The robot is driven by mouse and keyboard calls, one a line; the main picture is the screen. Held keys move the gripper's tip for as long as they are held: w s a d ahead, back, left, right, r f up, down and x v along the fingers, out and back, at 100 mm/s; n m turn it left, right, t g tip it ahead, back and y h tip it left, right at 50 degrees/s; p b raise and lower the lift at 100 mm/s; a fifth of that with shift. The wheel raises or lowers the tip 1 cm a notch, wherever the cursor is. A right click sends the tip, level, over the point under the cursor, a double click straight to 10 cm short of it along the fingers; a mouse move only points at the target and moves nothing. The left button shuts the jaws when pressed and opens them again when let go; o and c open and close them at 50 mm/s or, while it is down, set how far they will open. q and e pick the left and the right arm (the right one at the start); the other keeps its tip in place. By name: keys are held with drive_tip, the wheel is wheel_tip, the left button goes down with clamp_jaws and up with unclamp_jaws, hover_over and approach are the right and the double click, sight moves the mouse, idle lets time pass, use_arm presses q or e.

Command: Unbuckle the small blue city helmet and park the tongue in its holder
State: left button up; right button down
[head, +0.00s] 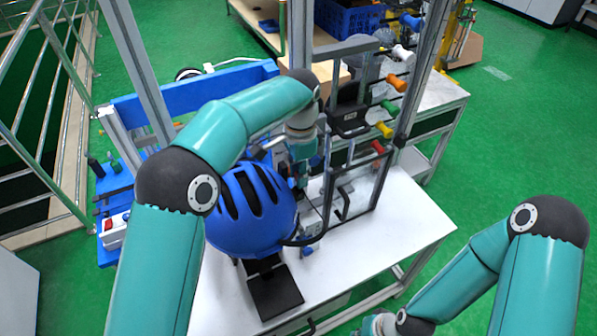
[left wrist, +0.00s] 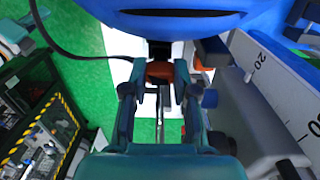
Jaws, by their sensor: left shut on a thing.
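A black strap runs from there to the left. In the head view the left gripper (head: 304,178) is beside the helmet's right side, and its fingertips are hard to see. My right gripper (head: 376,325) is cut off at the bottom edge. I cannot make out the tongue holder.
A clear-panelled frame (head: 365,185) with coloured knobs stands right of the helmet. A black plate (head: 275,292) lies in front. The white table (head: 385,225) is clear at right.

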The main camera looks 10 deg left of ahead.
use_arm(q)
drive_tip(key=shift+f+b, duration=0.4)
drive_tip(key=shift+f, duration=0.65)
idle(1.4)
drive_tip(key=o, duration=0.9)
drive_tip(key=shift+o, duration=0.2)
drive_tip(key=shift+w+d+r+p, duration=0.1)
drive_tip(key=shift+d+r+p, duration=0.05)
drive_tip(key=shift+r+p, duration=0.5)
drive_tip(key=shift+w+d+r+p, duration=0.15)
drive_tip(key=shift+r+p, duration=0.25)
drive_tip(key=shift+r, duration=0.35)
wheel_tip(320, 180, up, 7)
drive_tip(key=w+d, duration=0.1)
drive_tip(key=shift+d, duration=0.4)
